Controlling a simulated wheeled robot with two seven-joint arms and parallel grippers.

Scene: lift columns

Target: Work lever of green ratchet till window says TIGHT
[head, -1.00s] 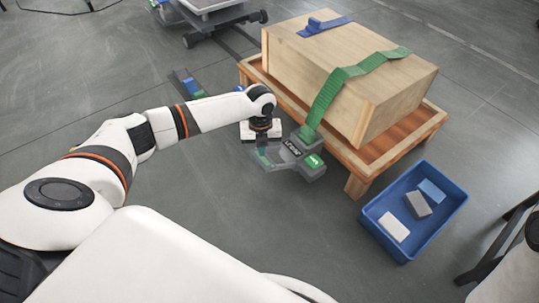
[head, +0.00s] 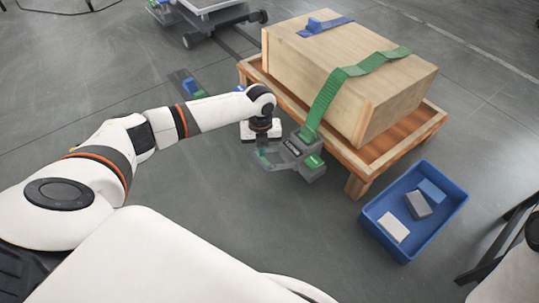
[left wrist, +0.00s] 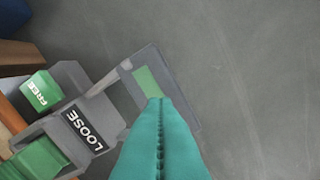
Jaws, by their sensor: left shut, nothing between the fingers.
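The green ratchet (head: 305,158) hangs on the green strap (head: 326,100) beside the wooden crate (head: 345,70). In the left wrist view its window (left wrist: 85,129) reads LOOSE and a green tab (left wrist: 40,91) reads FREE. Its grey lever (left wrist: 186,108) reaches out to the right and has a green patch (left wrist: 147,83). My left gripper (head: 263,158) is at the lever's outer end in the head view. Its teal fingers (left wrist: 158,103) are shut with nothing between them and overlap the lever; contact is unclear. My right gripper is out of view.
The crate stands on a low wooden pallet (head: 358,186). A blue bin (head: 440,228) with several blocks stands at the right. A wheeled cart (head: 205,20) is at the back. Open floor lies in front of the ratchet.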

